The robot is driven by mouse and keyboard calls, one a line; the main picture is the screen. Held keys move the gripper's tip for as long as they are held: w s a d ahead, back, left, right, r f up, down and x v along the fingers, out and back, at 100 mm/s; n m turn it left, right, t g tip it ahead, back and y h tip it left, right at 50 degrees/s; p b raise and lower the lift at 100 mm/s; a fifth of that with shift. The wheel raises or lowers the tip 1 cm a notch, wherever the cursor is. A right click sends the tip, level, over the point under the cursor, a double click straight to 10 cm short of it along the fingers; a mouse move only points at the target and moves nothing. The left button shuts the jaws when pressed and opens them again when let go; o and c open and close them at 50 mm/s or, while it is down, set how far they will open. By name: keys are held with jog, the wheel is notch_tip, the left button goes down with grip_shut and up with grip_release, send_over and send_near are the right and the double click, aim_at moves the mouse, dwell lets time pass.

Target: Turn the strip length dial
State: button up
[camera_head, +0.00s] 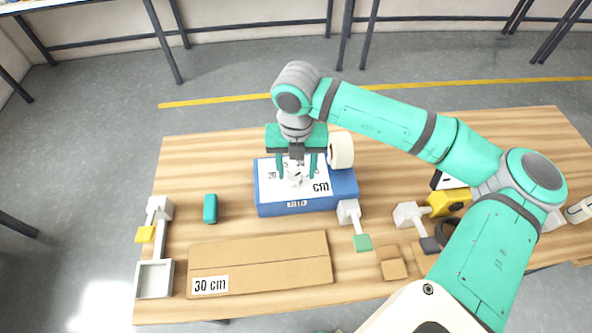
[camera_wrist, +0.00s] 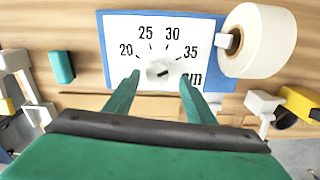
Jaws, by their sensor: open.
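The strip length dial (camera_wrist: 160,70) is a small light knob with a dark pointer mark. It sits on a white face (camera_wrist: 120,27) marked 20, 25, 30, 35 and cm, on top of a blue box (camera_head: 285,207). The pointer's exact direction is hard to read. In the head view the dial (camera_head: 296,176) shows between my fingers. My gripper (camera_head: 296,176) points down over the box, open, with one green finger on each side of the dial. In the wrist view my fingertips (camera_wrist: 161,78) are apart and flank the dial. I cannot tell whether they touch it.
A white tape roll (camera_head: 341,151) stands at the box's right rear. A cardboard piece (camera_head: 262,265) labelled 30 cm lies in front. A green block (camera_head: 210,209) is at left. A white lever with a green end (camera_head: 362,242) stands right. Bare tabletop (camera_head: 195,160) lies back left.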

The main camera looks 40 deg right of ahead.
jog(key=shift+w+a+f, duration=0.1)
jog(key=shift+w+f, duration=0.1)
jog(key=shift+f, duration=0.55)
jog(key=shift+c, duration=0.6)
jog(key=c, duration=0.9)
